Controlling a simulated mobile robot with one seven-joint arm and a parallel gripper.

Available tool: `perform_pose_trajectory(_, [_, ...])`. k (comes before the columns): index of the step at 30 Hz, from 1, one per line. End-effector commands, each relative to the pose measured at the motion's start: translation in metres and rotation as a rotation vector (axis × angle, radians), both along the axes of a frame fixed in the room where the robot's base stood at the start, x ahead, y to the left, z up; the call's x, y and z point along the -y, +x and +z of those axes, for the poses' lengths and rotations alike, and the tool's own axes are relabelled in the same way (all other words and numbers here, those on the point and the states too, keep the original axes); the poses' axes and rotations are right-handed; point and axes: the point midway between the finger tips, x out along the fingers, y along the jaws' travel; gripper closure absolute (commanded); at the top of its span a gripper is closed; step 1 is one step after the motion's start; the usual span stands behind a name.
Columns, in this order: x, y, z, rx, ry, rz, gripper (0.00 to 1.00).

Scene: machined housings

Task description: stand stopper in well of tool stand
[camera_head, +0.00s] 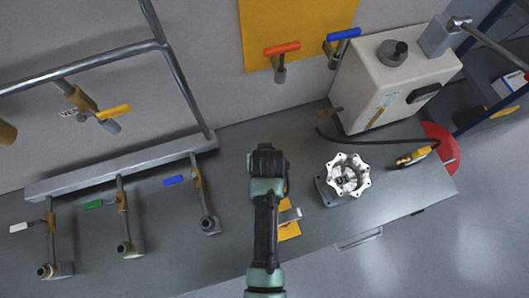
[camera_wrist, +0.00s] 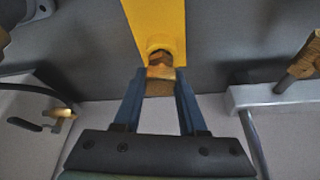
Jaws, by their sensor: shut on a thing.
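In the wrist view my gripper (camera_wrist: 160,82) has its two blue-grey fingers closed on a small brass stopper (camera_wrist: 160,72) with a hexagonal part. A yellow piece (camera_wrist: 153,18) with a rounded end, which looks like the tool stand, lies directly beyond the stopper. The stopper overlaps its rounded end, so I cannot tell whether they touch or whether the stopper is in a well. In the head view yellow parts (camera_head: 289,232) show on the bench beside my arm. My fingertips and the stopper are hidden there by my wrist.
A silver flanged housing (camera_head: 348,175) stands on the grey bench (camera_head: 330,222) to the right of my arm. A cream machine (camera_head: 385,75) with a black hose stands behind it. Pipes with coloured valve handles (camera_head: 174,180) stand at the left. Bench between is clear.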

Motion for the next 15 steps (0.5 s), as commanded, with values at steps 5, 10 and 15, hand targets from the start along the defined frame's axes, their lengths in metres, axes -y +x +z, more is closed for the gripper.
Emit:
perform_pose_trajectory(5, [0.0000,0.0003,-0.0053,0.001,0.000,0.000,1.00])
perform_pose_trajectory(10, [0.0001,0.0004,-0.0052,0.001,0.000,0.000,0.40])
perform_pose_trajectory(15, [0.0000,0.0003,-0.0053,0.001,0.000,0.000,0.24])
